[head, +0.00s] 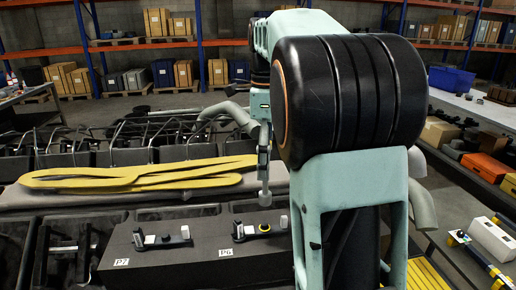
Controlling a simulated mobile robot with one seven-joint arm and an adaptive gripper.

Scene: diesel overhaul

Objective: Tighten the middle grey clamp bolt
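A dark block (200,258) in the lower middle carries two black clamps, one by the label P7 (121,262) and one by the label P6 (226,252). I cannot tell which bolt is the middle one. My gripper end (264,195) points down above the right clamp, apart from it; its fingers are not distinguishable.
Yellow gasket-like strips (140,177) lie on a grey surface behind the block. Dark engine parts with thin bent pipes (150,140) stand behind them. My arm hides the area right of the block. A workbench with a blue bin (450,80) stands at the right.

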